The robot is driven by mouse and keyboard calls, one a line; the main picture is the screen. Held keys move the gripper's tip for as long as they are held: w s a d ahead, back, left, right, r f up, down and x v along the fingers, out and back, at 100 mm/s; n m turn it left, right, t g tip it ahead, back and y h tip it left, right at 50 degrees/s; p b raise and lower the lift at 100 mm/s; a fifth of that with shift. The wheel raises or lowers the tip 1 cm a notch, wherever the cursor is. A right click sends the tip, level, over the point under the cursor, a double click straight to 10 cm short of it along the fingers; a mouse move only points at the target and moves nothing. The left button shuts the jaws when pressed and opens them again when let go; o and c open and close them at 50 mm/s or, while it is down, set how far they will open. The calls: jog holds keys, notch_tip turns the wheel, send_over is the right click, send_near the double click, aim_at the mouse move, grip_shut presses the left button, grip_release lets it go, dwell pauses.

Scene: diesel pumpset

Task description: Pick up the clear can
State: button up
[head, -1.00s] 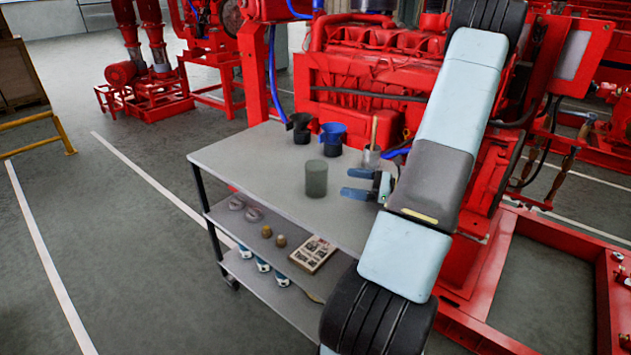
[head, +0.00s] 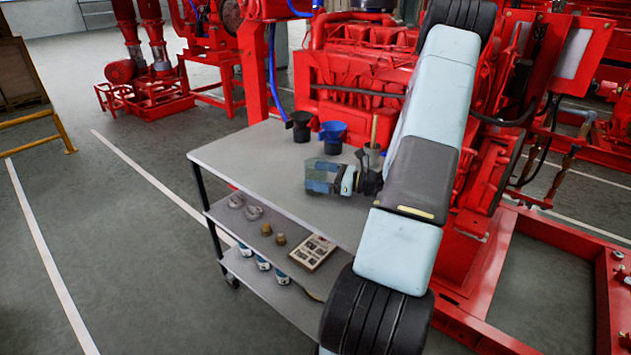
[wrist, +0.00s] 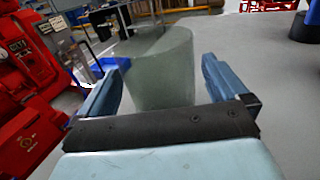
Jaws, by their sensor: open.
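The clear can (head: 315,163) is a see-through, greenish cylinder standing upright on the grey top of the cart (head: 235,155). In the wrist view the clear can (wrist: 158,70) stands between the two blue fingers of my gripper (wrist: 160,85). In the head view my gripper (head: 325,182) reaches in from the right, and its blue fingers overlap the can's lower part. The fingers are open, one on each side of the can. A gap shows on the right side in the wrist view; contact on the left cannot be told.
Behind the can stand a black funnel-like container (head: 299,126), a blue one (head: 332,137) and a cup with a wooden handle (head: 373,148), close to my wrist. Lower shelves hold jars and a boxed set (head: 312,252). The cart top's left side is clear. A red engine (head: 365,75) stands behind.

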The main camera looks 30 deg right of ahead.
jog(key=shift+x, duration=1.45)
jog(key=c, duration=1.2)
jog(key=shift+o, duration=0.2)
jog(key=shift+r, duration=0.1)
